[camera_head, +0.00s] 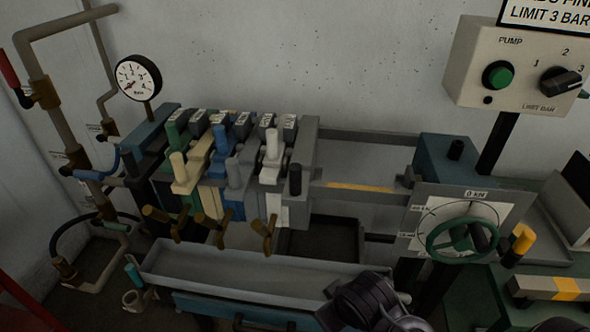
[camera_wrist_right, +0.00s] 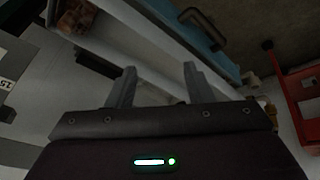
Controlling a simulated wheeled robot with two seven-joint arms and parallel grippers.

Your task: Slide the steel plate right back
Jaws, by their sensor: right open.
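The steel plate (camera_head: 304,150) is the tall grey plate at the right end of the row of plates in the head view. It stands upright against the pack, with a dark knob handle (camera_head: 295,180) on its near side. To its right the rails are bare up to the blue end block (camera_head: 447,160). My right arm shows dark at the bottom centre of the head view, below and in front of the plate. In the right wrist view my right gripper (camera_wrist_right: 158,88) is open and empty, its two fingers apart. My left gripper is not in view.
A long grey drip tray (camera_head: 235,272) lies under the plates, with several brown taps above it. A green handwheel (camera_head: 463,240) stands at the right end. A pump control box (camera_head: 520,65) is on the wall. A red object (camera_wrist_right: 300,100) shows at right in the wrist view.

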